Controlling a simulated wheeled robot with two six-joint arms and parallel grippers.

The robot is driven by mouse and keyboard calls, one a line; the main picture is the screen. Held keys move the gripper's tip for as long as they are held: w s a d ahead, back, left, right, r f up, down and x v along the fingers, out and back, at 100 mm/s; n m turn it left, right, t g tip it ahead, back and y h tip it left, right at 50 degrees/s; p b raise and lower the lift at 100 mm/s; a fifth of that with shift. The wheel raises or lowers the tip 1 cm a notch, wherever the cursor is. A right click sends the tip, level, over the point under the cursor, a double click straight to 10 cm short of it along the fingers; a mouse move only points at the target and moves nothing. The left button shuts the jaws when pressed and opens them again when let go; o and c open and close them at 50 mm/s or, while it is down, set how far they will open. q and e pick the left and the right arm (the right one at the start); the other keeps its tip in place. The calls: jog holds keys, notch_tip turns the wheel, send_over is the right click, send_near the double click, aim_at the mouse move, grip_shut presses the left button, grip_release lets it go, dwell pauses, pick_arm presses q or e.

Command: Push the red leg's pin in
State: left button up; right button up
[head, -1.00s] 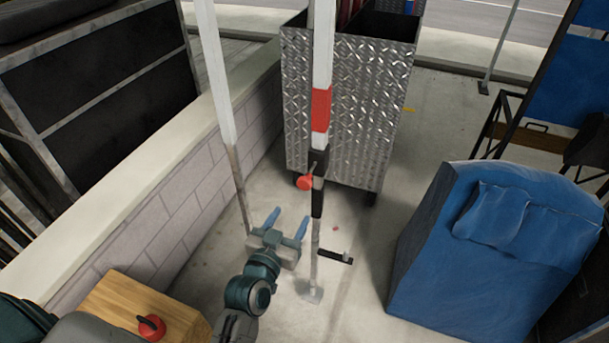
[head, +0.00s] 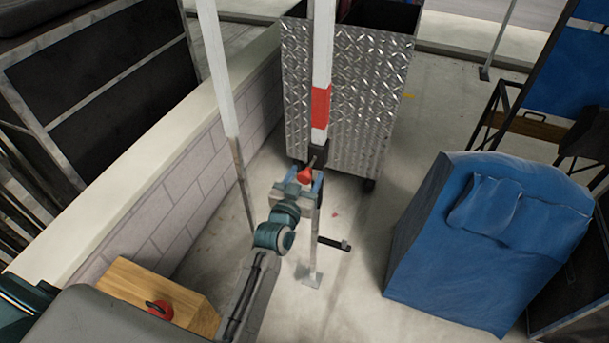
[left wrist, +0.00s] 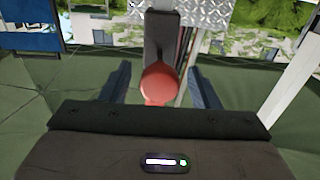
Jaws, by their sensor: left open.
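The red-banded leg (head: 321,107) is a tall white and grey pole standing upright in the middle of the head view, with a black collar on it. Its pin has a round red knob (head: 305,176) on the near side of the collar. My left gripper (head: 306,180) is open at the height of the knob. In the left wrist view the red knob (left wrist: 158,82) sits between the two open fingers, with gaps on both sides. The pin's shaft is mostly hidden behind the knob. My right gripper is not in view.
A diamond-plate metal cart (head: 365,100) stands just behind the leg. A second pale pole (head: 222,80) rises to the left by a low block wall (head: 185,175). A blue-covered box (head: 450,245) stands right. A black handle (head: 334,243) sticks out low on the leg.

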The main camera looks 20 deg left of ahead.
aim_at(311, 164)
pick_arm(q)
grip_shut()
jog(key=w, duration=0.4)
jog(key=shift+w+d, duration=0.1)
jog(key=shift+w, duration=0.25)
jog(key=shift+r, duration=0.15)
jog(key=shift+c, duration=2.2)
grip_release()
jog(key=o, duration=0.3)
jog(key=shift+o, duration=0.7)
jog(key=shift+w+f, duration=0.2)
